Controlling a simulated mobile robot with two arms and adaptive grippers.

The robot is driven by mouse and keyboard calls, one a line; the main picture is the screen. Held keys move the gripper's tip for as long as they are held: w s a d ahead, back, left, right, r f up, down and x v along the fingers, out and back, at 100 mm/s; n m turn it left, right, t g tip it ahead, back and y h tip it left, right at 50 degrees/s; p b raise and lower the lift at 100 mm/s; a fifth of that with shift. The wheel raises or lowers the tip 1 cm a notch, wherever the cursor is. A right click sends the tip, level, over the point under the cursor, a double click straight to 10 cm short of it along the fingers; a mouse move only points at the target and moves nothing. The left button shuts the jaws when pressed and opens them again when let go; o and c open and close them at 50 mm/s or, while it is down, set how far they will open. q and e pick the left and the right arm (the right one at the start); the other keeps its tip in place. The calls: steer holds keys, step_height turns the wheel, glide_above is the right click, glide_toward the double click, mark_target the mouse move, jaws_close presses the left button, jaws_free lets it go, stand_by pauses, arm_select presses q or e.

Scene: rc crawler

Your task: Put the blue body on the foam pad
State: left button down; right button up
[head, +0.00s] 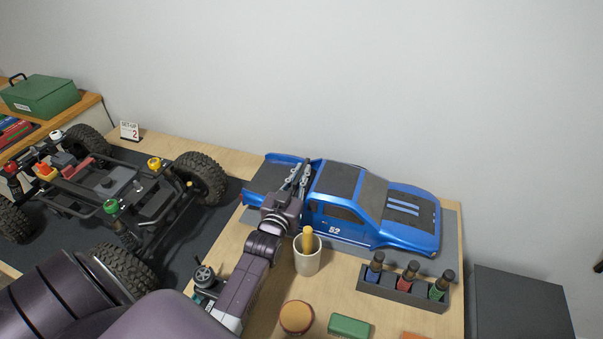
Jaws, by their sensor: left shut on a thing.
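The blue body (337,213), a pickup-style shell with black stripes and the number 52, is upright at the right of the wooden table. A grey flat sheet that looks like the foam pad (450,232) shows past its front end and along its near side. The body hides most of the pad; I cannot tell whether it rests on it or hangs just above. My left gripper (300,173) is shut on the body behind the cab, at the front of the bed. My right gripper is not in view.
The crawler chassis (110,185) stands on a dark mat at the left. A cup with a wooden handle (307,258) and a rack of bottles (400,290) stand close in front of the body. A round brown item (297,317) and a green block (348,326) lie nearer.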

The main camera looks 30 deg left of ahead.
arm_select(q)
steer(key=shift+r, duration=0.1)
steer(key=c, duration=2.5)
jaws_free()
steer(key=shift+f, duration=0.2)
steer(key=o, duration=0.5)
steer(key=shift+c, duration=0.2)
steer(key=shift+s+r, duration=0.1)
steer(key=shift+s, duration=0.05)
steer(key=b+v, duration=0.1)
steer(key=v, duration=1)
steer(key=shift+s, duration=0.4)
steer(key=shift+d+r, duration=0.1)
steer(key=shift+d, duration=0.05)
